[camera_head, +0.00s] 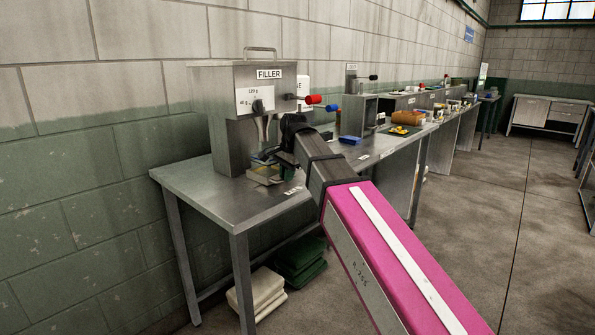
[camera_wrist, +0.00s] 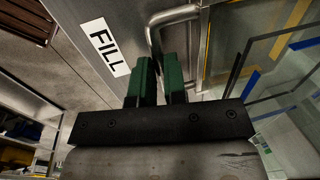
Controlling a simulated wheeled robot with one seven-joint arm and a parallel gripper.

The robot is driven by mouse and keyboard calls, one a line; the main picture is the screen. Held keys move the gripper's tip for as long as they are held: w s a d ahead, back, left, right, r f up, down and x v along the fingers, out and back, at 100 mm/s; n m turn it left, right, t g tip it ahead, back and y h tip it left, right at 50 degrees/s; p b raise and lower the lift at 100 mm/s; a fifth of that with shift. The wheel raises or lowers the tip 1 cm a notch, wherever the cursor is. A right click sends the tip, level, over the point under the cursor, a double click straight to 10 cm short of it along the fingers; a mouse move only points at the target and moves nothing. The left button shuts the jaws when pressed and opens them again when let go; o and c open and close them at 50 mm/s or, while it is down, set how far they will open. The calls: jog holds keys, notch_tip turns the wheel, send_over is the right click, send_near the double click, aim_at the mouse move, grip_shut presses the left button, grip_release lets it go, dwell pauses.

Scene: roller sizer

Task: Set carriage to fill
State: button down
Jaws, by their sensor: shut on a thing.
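The filler (camera_head: 235,110) is a steel box with a dial on the bench at the left. The carriage (camera_head: 264,175) is a small tray-like part under its spout, partly hidden by my arm. In the wrist view its bent metal handle (camera_wrist: 152,35) runs between the green fingers of my gripper (camera_wrist: 160,75), which is shut on it. In the head view my gripper (camera_head: 283,160) is mostly hidden behind my wrist. A FILL label (camera_wrist: 108,47) lies on the steel surface left of the handle. Clear panels with yellow and blue edges stand right of it.
The steel bench (camera_head: 205,188) has a bare left part. A red knob (camera_head: 313,99) and a blue knob (camera_head: 333,107) stick out close to my arm. Folded cloths (camera_head: 258,292) lie below.

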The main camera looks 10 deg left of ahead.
jog(key=shift+s+a, duration=0.55)
jog(key=shift+s, duration=0.25)
jog(key=c, duration=1.2)
grip_release()
jog(key=shift+s+a, duration=0.1)
jog(key=shift+s, duration=0.05)
jog(key=shift+o, duration=0.2)
jog(key=shift+r, duration=0.45)
notch_tip(320, 180, up, 10)
jog(key=s+d, duration=0.1)
jog(key=shift+d+f, duration=0.15)
jog(key=shift+d, duration=0.2)
